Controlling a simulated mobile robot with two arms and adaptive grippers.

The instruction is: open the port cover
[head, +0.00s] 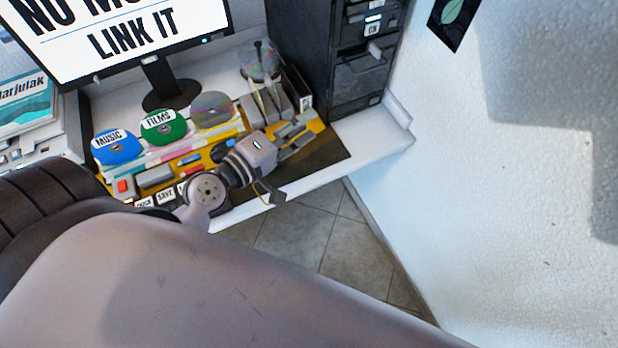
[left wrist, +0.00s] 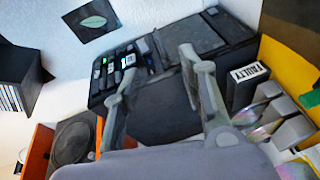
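A dark tower unit (head: 312,60) stands at the back right of the white desk, with stacked panels and small pale labels on its front. It also shows in the left wrist view (left wrist: 165,112), with a small green light. I cannot tell for sure which panel is the port cover. My left gripper (head: 296,133) is above the desk's right end, in front of the tower and apart from it. In the left wrist view its two fingers (left wrist: 156,66) are spread with nothing between them, and the tower lies beyond them. My right gripper is in neither view.
Blue (head: 118,148), green (head: 163,126) and grey (head: 211,109) discs stand in a yellow rack on the desk, left of my gripper. A monitor (head: 120,35) stands behind. A box labelled FAULTY (left wrist: 247,80) is near the tower. A wall (head: 530,180) bounds the right side.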

